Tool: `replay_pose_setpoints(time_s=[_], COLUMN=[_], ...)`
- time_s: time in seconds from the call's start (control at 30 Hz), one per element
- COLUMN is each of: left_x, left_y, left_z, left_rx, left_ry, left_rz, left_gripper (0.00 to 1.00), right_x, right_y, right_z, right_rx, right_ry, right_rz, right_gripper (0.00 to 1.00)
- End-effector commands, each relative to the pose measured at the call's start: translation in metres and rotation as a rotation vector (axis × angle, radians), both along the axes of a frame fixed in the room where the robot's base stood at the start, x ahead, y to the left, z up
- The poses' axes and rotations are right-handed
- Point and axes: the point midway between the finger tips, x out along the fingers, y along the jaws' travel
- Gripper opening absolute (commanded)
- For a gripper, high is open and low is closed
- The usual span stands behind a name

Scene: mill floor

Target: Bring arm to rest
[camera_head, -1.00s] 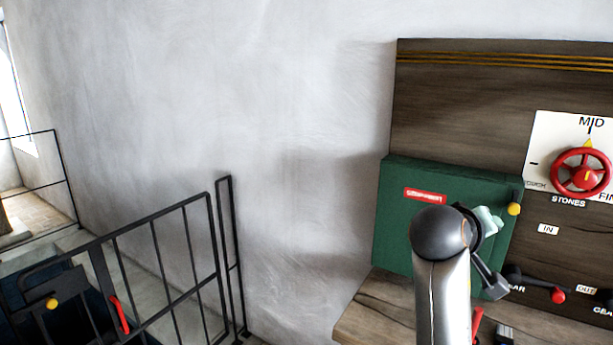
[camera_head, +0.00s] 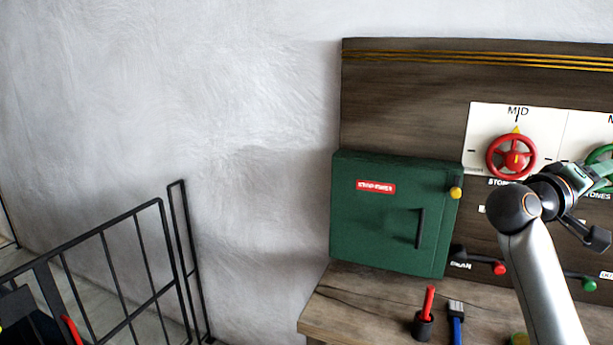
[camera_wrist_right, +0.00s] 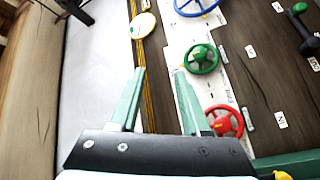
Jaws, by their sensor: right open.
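My right arm rises from the bottom right in the head view, in front of the wooden control panel. My right gripper (camera_head: 600,174) is at the right edge there, partly cut off, near the green wheel (camera_head: 602,168). In the right wrist view my right gripper (camera_wrist_right: 160,72) is open, with its two green fingers apart and nothing between them. The green wheel (camera_wrist_right: 201,59) and red wheel (camera_wrist_right: 225,121) are beyond the fingers. My left gripper is not in view.
A green cabinet (camera_head: 380,220), shut, hangs on the panel (camera_head: 400,100). A wooden shelf (camera_head: 345,310) below holds a red-handled tool in a cup (camera_head: 422,325) and a blue-handled brush (camera_head: 456,325). A black railing (camera_head: 110,240) stands left. Levers (camera_head: 498,268) stick out under the wheels.

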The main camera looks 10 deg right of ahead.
Motion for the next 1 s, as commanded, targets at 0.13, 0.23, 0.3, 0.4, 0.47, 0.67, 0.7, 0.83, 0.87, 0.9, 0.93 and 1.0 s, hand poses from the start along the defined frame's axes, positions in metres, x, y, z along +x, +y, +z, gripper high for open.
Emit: replay_pose_setpoints(time_s=[0.13,0.23,0.3,0.4,0.47,0.67,0.7,0.83,0.87,0.9,0.93,1.0], left_x=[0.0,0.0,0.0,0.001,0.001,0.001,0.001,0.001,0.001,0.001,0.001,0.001], left_y=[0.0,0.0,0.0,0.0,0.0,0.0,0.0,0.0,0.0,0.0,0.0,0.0], left_z=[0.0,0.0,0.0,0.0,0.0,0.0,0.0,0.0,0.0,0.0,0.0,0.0], left_rx=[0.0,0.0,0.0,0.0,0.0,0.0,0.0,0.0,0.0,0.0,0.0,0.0], left_ry=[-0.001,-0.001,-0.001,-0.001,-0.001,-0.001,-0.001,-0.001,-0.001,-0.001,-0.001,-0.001], left_rz=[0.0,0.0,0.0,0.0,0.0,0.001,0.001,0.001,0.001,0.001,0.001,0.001], left_gripper=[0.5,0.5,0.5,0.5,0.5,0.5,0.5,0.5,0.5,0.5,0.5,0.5], right_x=[0.003,0.029,0.046,0.068,0.078,0.082,0.076,0.042,0.031,0.016,0.003,-0.027], right_y=[-0.011,-0.002,0.005,0.02,0.032,0.085,0.097,0.137,0.147,0.16,0.169,0.19], right_z=[-0.008,-0.042,-0.071,-0.122,-0.159,-0.302,-0.33,-0.415,-0.433,-0.456,-0.472,-0.503], right_rx=[-0.065,-0.079,-0.08,-0.066,-0.045,0.112,0.156,0.331,0.377,0.442,0.491,0.606], right_ry=[0.055,0.122,0.17,0.243,0.288,0.418,0.436,0.478,0.485,0.491,0.493,0.491], right_rz=[0.017,0.128,0.212,0.349,0.442,0.765,0.822,0.99,1.024,1.065,1.092,1.145], right_gripper=[0.46,0.46,0.46,0.46,0.46,0.46,0.46,0.46,0.46,0.46,0.46,0.46])
